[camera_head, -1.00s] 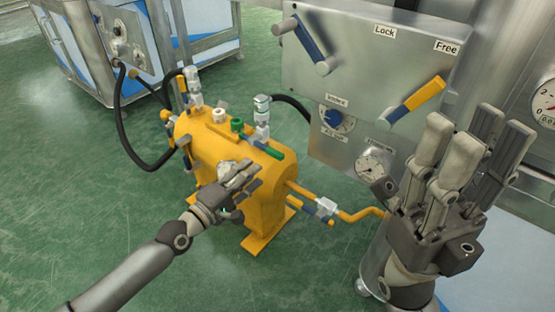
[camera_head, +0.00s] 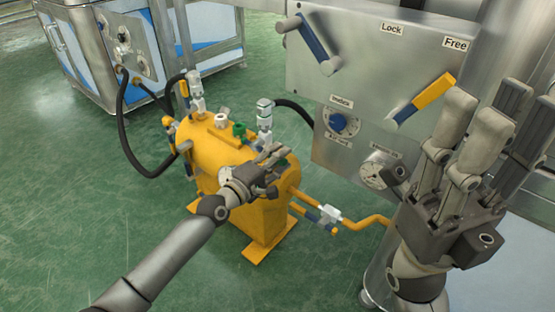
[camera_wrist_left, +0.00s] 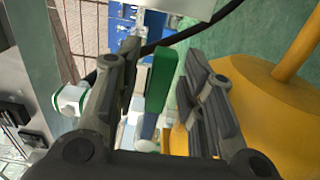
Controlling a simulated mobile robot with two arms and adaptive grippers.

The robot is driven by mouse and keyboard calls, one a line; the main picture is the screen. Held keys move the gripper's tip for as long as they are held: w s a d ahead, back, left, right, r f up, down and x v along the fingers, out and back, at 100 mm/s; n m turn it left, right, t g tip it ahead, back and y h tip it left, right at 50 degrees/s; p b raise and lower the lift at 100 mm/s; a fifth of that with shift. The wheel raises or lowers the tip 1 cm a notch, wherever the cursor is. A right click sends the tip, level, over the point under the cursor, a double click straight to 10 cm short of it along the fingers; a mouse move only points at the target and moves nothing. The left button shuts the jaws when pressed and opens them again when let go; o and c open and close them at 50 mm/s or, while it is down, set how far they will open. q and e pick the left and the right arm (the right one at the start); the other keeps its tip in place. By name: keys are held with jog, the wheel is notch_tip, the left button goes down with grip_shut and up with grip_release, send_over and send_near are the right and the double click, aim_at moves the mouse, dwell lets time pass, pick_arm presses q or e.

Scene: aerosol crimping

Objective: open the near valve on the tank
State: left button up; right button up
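The yellow tank (camera_head: 222,160) stands on the floor in the middle of the head view. Valve fittings stand on its top: a white-topped upright one (camera_head: 264,115) at the near end and another (camera_head: 194,90) at the far end. My left gripper (camera_head: 272,160) is over the near end of the tank and hides part of it. In the left wrist view its fingers (camera_wrist_left: 160,70) are apart, with a green valve handle (camera_wrist_left: 161,80) in the gap between them. I cannot tell whether they touch it. My right gripper (camera_head: 482,125) is open and empty, fingers up, at the right.
A steel panel (camera_head: 350,65) with a blue lever, a yellow lever (camera_head: 425,98), a blue knob (camera_head: 337,122) and a gauge (camera_head: 376,172) stands right of the tank. A yellow pipe (camera_head: 362,224) leaves the tank's near end.

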pick_arm(q)
jog(key=shift+c, duration=0.4)
grip_shut()
jog(key=shift+r, duration=0.1)
